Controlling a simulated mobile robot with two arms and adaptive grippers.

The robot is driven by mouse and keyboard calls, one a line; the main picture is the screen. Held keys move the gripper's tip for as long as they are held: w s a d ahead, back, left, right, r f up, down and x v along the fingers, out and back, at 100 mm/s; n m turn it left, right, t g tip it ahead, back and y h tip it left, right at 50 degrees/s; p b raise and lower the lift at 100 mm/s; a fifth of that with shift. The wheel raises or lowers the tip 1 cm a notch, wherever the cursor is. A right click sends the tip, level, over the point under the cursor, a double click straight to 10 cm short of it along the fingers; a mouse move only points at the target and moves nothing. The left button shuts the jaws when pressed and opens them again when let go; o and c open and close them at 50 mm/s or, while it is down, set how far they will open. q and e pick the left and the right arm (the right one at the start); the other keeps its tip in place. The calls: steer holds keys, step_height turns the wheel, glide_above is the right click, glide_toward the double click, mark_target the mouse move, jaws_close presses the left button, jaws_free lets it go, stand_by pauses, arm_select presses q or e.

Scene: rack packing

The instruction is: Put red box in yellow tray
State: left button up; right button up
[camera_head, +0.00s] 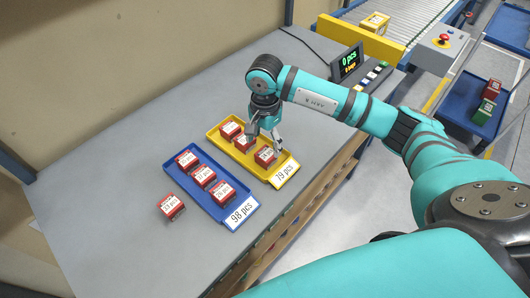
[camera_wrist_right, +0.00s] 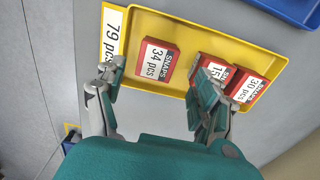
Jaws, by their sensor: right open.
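The yellow tray (camera_head: 240,161) stands on the grey table and holds three red boxes. The box nearest its label end (camera_head: 265,157) lies below my right gripper (camera_head: 264,145). In the right wrist view that box, marked 34 pcs (camera_wrist_right: 157,62), sits between and ahead of the open fingers (camera_wrist_right: 157,88), with no visible contact. Two more red boxes (camera_wrist_right: 246,86) lie close together at the other end of the yellow tray (camera_wrist_right: 255,50), beside one finger. One red box (camera_head: 171,206) stands alone on the table, left of the blue tray. My left gripper is not in view.
The blue tray (camera_head: 193,194) beside the yellow one holds three red boxes. A small display (camera_head: 347,62) stands at the table's back right. A conveyor (camera_head: 415,18) and another blue tray with boxes (camera_head: 462,105) are beyond. The left of the table (camera_head: 100,190) is clear.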

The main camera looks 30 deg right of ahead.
mark_target(265, 152)
step_height(265, 152, up, 6)
steer(key=shift+r+b, duration=0.15)
steer(key=shift+b, duration=0.3)
